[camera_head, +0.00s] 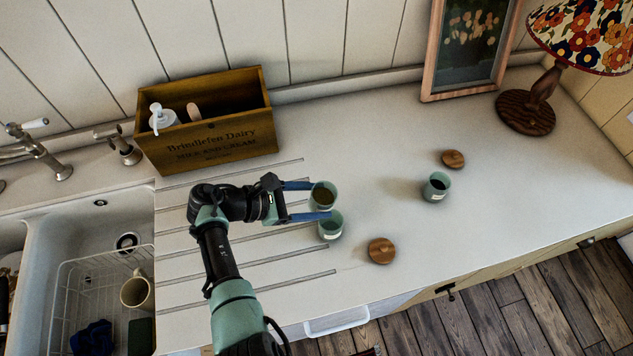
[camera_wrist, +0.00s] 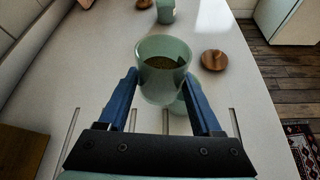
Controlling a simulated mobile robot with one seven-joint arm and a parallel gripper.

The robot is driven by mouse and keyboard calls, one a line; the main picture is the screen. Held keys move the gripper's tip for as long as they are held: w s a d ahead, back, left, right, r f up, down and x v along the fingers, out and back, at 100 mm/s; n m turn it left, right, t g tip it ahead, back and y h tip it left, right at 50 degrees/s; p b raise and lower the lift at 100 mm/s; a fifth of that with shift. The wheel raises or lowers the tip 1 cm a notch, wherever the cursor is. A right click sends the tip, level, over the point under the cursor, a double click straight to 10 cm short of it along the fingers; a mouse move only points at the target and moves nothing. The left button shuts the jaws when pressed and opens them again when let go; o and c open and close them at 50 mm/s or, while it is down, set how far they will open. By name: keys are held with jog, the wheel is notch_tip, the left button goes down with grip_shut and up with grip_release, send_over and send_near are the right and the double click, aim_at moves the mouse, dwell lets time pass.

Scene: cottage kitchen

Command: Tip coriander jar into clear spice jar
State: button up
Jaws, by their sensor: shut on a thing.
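My gripper (camera_head: 306,200) is shut on a pale green, see-through jar (camera_head: 322,196) with brown contents, likely the coriander jar. In the wrist view the jar (camera_wrist: 163,82) is upright between the blue fingers, its open mouth showing the brown fill. A second pale green jar (camera_head: 331,226) with a light label stands just in front of it in the head view. In the wrist view it is mostly hidden below the held jar. A third jar (camera_head: 437,187), open with dark contents and a light label, stands further right. I cannot read the labels or tell which is the clear spice jar.
Round wooden lids lie on the counter, one (camera_head: 381,250) near the front edge and one (camera_head: 453,159) behind the third jar. A wooden box (camera_head: 208,150) with bottles, a lamp (camera_head: 527,108) and a picture frame (camera_head: 467,50) stand at the back. A sink (camera_head: 60,235) is left.

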jog(key=shift+s+r+m+t+y+p, duration=0.1)
jog(key=shift+r+m+t+y+p, duration=0.3)
jog(key=shift+p, duration=0.45)
jog(key=shift+a+r+m+t+y+p, duration=0.25)
jog(key=shift+r+m+t+y+p, duration=0.15)
jog(key=shift+m+y+p, duration=0.4)
jog(key=shift+w+f+m+t+y, duration=0.15)
jog(key=shift+w+m+t+y, duration=0.05)
jog(key=shift+m+t+y, duration=0.7)
jog(key=shift+f+m+t+y, duration=0.1)
jog(key=shift+m+t+y, duration=0.2)
jog(key=shift+y, duration=0.1)
jog(key=shift+w+a, duration=0.1)
jog(key=shift+r+p, duration=0.35)
jog(key=shift+p, duration=0.2)
jog(key=shift+f+m, duration=0.1)
jog(key=shift+m, duration=0.2)
jog(key=shift+s+f+t+y+b, duration=0.2)
jog(key=shift+t+y+b, duration=0.2)
jog(key=shift+s+d+f+m+t+y+b, duration=0.1)
jog(key=shift+d+m+t+y+b, duration=0.15)
jog(key=shift+m+t+y+b, duration=0.6)
